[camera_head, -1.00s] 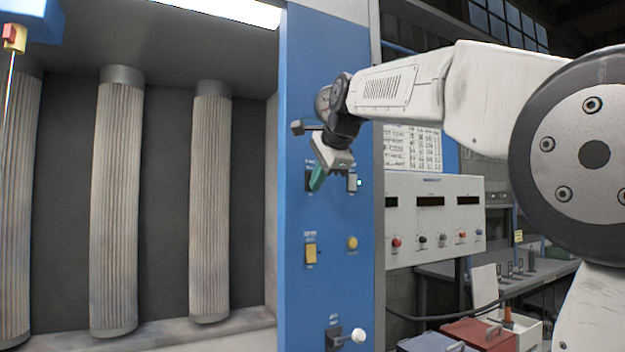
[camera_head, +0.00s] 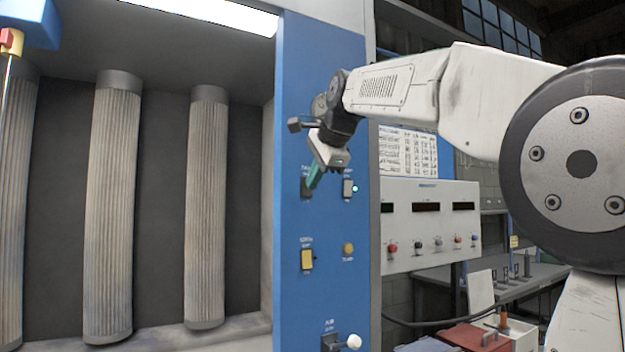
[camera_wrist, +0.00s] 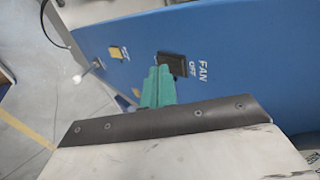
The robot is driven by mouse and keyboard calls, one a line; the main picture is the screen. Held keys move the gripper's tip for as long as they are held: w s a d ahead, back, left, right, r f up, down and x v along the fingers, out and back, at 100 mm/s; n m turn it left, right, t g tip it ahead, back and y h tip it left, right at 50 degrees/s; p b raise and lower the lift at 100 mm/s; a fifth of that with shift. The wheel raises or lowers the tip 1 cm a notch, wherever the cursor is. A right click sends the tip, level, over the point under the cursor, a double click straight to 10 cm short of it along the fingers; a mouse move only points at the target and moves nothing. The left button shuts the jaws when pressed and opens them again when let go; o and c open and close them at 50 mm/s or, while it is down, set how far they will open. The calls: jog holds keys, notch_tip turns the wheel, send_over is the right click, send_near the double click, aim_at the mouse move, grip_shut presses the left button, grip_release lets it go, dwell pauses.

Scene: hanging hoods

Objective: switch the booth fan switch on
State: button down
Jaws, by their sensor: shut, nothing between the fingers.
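The fan switch (camera_wrist: 177,62) is a black rocker on the blue panel, with "FAN" and "OFF" lettered beside it in the wrist view. In the head view the switch (camera_head: 305,190) is partly hidden behind my fingers. My gripper (camera_head: 312,184) has green fingers, shut and empty, with the tips at the switch. In the wrist view the fingertips (camera_wrist: 158,72) overlap the switch's left edge. I cannot tell whether they touch it. Which way the rocker is tipped is not clear.
Below are a yellow switch (camera_head: 307,260), a yellow button (camera_head: 348,249) and a white-knobbed lever (camera_head: 353,342). Tall pleated filters (camera_head: 207,210) hang in the booth at left.

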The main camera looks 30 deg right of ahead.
jog(key=s+f+v, duration=0.1)
jog(key=v, duration=1.1)
jog(key=shift+s+d+r, duration=0.15)
jog(key=shift+s, duration=0.1)
jog(key=shift+s+d+f, duration=0.1)
jog(key=shift+f, duration=0.65)
